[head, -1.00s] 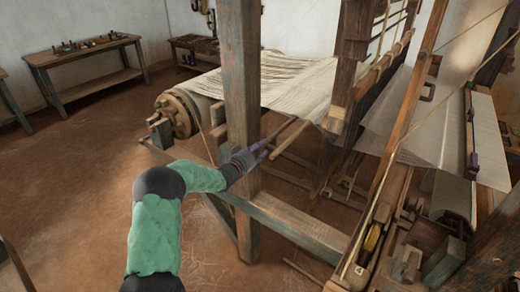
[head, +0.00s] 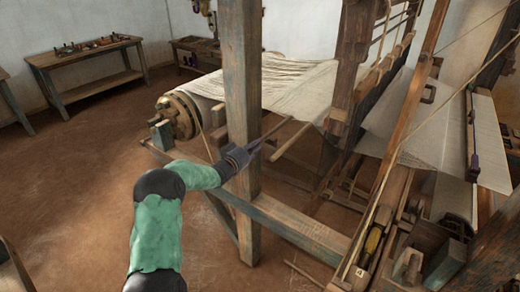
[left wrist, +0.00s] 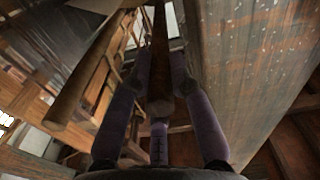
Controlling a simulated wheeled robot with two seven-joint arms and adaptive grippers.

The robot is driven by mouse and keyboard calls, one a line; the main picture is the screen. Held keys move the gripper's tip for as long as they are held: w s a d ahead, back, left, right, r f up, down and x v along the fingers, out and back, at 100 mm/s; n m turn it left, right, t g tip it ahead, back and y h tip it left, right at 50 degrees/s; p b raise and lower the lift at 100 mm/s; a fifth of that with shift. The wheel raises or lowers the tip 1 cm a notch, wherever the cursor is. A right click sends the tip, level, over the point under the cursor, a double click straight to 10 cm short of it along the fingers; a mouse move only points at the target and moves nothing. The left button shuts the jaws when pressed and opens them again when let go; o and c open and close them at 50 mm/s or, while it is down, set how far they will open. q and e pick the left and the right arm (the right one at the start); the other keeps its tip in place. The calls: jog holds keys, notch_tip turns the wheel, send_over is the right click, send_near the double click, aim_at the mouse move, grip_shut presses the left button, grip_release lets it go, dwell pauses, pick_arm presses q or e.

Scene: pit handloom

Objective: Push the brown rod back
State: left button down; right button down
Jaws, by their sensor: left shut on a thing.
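My left gripper (head: 262,145) is beside the upright wooden post at the near side of the loom, with its fingers closed around the near end of a brown rod (head: 278,129). The rod runs from the fingers toward the cloth. My right gripper is out of view.
The thick post (head: 241,80) stands close to my left gripper, and its broad face fills the right of the wrist view. A low beam (head: 295,228) runs below. White cloth (head: 295,82) stretches behind from the round cloth beam (head: 178,115). Open floor lies left.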

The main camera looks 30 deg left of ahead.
pick_arm(q)
jog(key=shift+a, duration=0.3)
jog(key=c, duration=1.1)
grip_release()
jog(key=s, duration=0.8)
jog(key=shift+a, duration=0.25)
jog(key=shift+w+f, duration=0.1)
